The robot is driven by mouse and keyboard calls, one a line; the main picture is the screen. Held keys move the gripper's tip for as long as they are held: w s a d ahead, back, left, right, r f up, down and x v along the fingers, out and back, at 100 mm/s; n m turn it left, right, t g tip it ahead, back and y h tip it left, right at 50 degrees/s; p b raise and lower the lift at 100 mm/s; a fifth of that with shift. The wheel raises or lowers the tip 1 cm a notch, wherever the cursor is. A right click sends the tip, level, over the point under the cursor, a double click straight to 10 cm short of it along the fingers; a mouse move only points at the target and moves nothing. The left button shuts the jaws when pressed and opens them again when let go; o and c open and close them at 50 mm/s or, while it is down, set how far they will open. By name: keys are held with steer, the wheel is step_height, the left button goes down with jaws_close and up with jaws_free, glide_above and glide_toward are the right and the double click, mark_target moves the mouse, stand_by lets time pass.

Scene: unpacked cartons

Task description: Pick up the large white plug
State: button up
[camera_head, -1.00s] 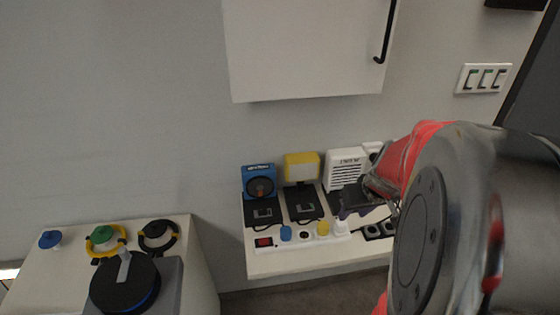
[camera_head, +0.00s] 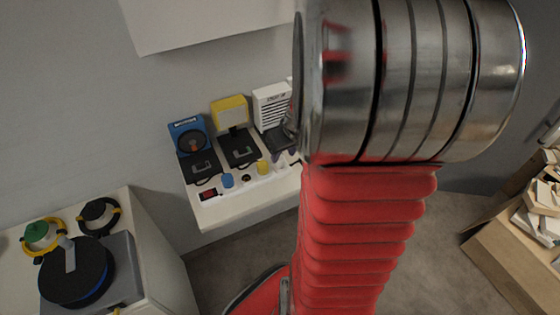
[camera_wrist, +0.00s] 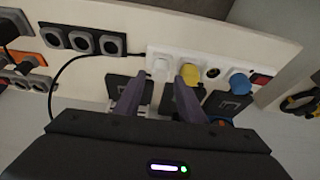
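The large white plug (camera_wrist: 160,66) sits in the white power strip (camera_wrist: 212,68) on the shelf, seen in the wrist view beside a yellow plug (camera_wrist: 191,74). My gripper (camera_wrist: 161,79) is open, with its two dark fingers spread apart. In the wrist picture the white plug lies between and just beyond the fingertips, and nothing is held. I cannot tell the exact gap to it. In the head view my arm hides the white plug and most of the gripper; the yellow plug (camera_head: 262,167) shows just left of it.
A blue plug (camera_wrist: 240,84) and a red switch (camera_wrist: 261,78) are farther along the strip. A black multi-socket (camera_wrist: 84,41) with a cable lies left in the wrist view.

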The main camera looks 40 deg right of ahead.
mark_target(280, 159)
steer(key=shift+x, duration=2.35)
steer(key=shift+r, duration=0.1)
jaws_close()
